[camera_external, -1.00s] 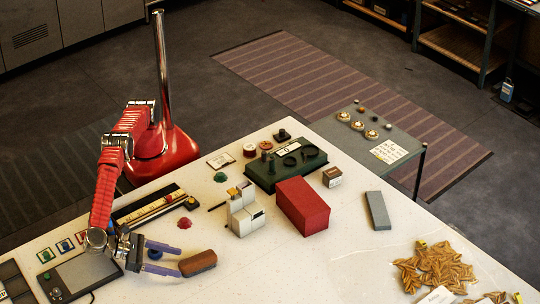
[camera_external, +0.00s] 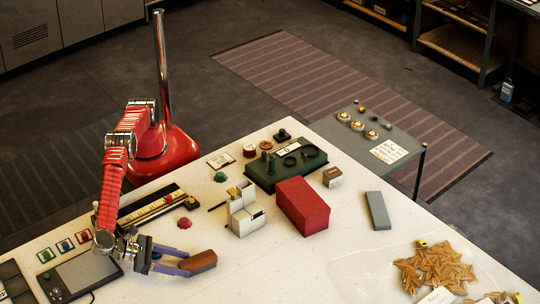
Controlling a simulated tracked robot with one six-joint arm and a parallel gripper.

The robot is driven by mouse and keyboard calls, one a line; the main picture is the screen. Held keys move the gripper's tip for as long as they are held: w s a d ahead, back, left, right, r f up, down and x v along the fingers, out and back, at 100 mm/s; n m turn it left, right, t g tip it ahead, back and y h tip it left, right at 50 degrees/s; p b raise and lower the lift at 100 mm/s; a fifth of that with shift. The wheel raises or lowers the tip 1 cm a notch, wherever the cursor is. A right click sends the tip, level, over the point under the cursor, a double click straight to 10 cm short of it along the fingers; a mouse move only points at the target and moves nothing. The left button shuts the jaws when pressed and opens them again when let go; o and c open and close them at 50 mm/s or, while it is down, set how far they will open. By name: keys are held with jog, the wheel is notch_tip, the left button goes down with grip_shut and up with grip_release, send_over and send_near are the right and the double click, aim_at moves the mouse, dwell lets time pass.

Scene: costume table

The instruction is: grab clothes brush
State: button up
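A brown, rounded oblong block, which looks like the clothes brush (camera_external: 203,261), lies on the white table near its front left. My gripper (camera_external: 186,263) reaches in low from the left, its two bluish-purple fingers spread apart. The fingertips are at the left end of the brush, one on its far side and one on its near side. Whether they touch it is too small to tell. The brush's bristles are not visible.
A red box (camera_external: 303,206), white blocks (camera_external: 244,213) and a dark green tray (camera_external: 262,177) stand further back. A grey tablet-like device (camera_external: 84,273) lies left of my gripper. A small red item (camera_external: 184,224) is behind the brush. The table right of the brush is clear.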

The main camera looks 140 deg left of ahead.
jog(key=c, duration=0.9)
jog(key=shift+r, duration=0.1)
notch_tip(320, 180, up, 10)
jog(key=shift+f, duration=0.1)
